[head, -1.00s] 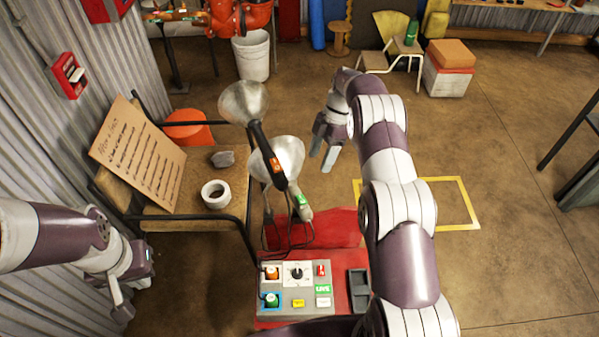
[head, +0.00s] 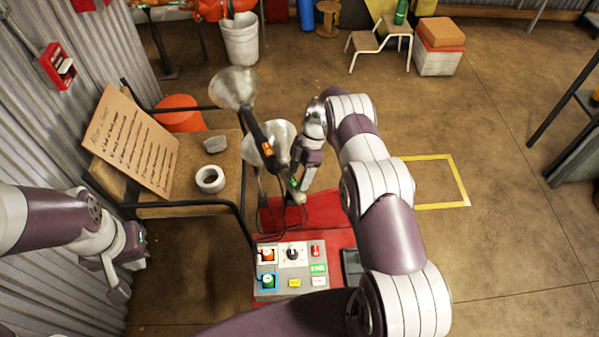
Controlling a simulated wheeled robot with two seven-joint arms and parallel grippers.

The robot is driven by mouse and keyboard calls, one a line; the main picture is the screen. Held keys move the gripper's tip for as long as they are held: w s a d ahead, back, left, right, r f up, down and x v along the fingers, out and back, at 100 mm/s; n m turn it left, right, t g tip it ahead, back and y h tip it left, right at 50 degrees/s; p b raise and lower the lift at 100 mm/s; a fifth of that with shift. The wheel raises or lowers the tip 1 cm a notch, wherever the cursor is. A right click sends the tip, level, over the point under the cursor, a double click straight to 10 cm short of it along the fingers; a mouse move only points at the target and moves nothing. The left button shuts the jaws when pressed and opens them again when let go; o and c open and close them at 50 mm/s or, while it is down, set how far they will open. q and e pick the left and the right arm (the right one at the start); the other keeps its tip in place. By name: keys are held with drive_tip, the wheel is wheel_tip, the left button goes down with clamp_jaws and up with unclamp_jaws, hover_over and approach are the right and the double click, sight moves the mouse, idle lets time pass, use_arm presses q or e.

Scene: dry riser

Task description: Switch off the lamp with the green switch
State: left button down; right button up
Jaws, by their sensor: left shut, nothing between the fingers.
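Two lamps with metal cone shades stand above a red base. One lamp (head: 233,88) has an orange switch (head: 267,147) on its dark handle. The other lamp (head: 272,143) is lower, with a small green switch (head: 294,183) on its pale handle. My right gripper (head: 300,183) is at that handle, fingers pointing down, beside or over the green switch. I cannot tell whether it touches, nor how far apart its fingers are. My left gripper (head: 118,288) is shut and empty at the lower left, away from the lamps.
A grey control box (head: 280,293) with orange and green knobs, a dial and labels sits below the lamps. Open floor lies right.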

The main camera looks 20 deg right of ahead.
drive_tip(key=c, duration=1)
drive_tip(key=shift+r+p, duration=0.2)
drive_tip(key=shift+p, duration=0.2)
drive_tip(key=shift+s+r+t+p, duration=0.2)
drive_tip(key=shift+s+t+p, duration=0.15)
drive_tip(key=shift+t+p, duration=0.65)
drive_tip(key=shift+f+n+t, duration=0.3)
drive_tip(key=shift+f, duration=0.05)
drive_tip(key=o, duration=1.1)
drive_tip(key=shift+c, duration=0.2)
drive_tip(key=v, duration=1.2)
drive_tip(key=shift+d+r+b, duration=0.3)
drive_tip(key=shift+b, duration=0.1)
